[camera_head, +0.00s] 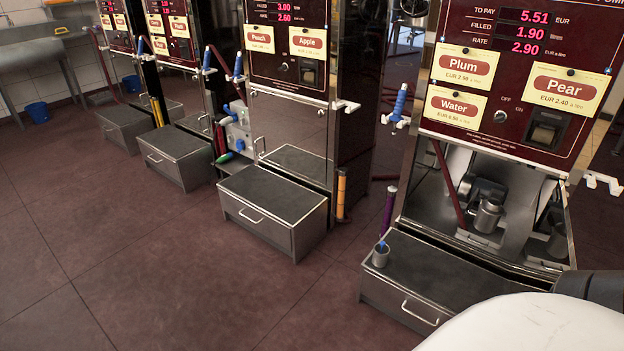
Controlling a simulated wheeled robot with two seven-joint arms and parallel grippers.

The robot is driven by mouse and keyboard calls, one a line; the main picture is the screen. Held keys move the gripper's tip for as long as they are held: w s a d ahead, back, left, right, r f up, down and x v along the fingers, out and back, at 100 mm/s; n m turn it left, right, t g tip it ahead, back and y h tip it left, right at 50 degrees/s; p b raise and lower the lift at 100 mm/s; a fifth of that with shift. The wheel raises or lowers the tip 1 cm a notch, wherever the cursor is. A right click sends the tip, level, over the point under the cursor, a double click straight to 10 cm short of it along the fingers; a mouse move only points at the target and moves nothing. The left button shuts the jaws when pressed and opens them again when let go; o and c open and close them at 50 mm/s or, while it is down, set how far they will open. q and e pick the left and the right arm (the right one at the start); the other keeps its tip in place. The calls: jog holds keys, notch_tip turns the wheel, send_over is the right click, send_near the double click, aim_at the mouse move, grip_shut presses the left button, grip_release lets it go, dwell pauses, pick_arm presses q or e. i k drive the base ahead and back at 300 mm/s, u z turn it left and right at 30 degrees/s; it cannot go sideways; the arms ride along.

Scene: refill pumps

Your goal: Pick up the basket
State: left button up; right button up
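I cannot make out a basket anywhere in the head view. Neither of my grippers is in view. The nearest refill pump (503,100) stands at the right, with Plum, Water and Pear labels and a lit display. Its lower bay is open and shows metal parts inside. A low grey drawer box (430,275) with a dark top stands at its foot, and a small metal cup (381,257) with a blue-tipped piece sits at the box's left end.
More pumps stand in a row to the left, including the Peach and Apple pump (288,95). Low drawer boxes jut out before them, such as this one (270,208). Blue buckets (38,112) stand on the floor at the back left. The tiled floor (130,260) at left is clear.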

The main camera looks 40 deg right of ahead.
aim_at(380, 259)
jog(key=z, duration=0.25)
jog(key=i, duration=1.7)
jog(key=z, duration=1.8)
jog(key=i, duration=0.85)
jog(key=z, duration=0.75)
jog(key=i, duration=0.45)
jog(key=u, duration=0.05)
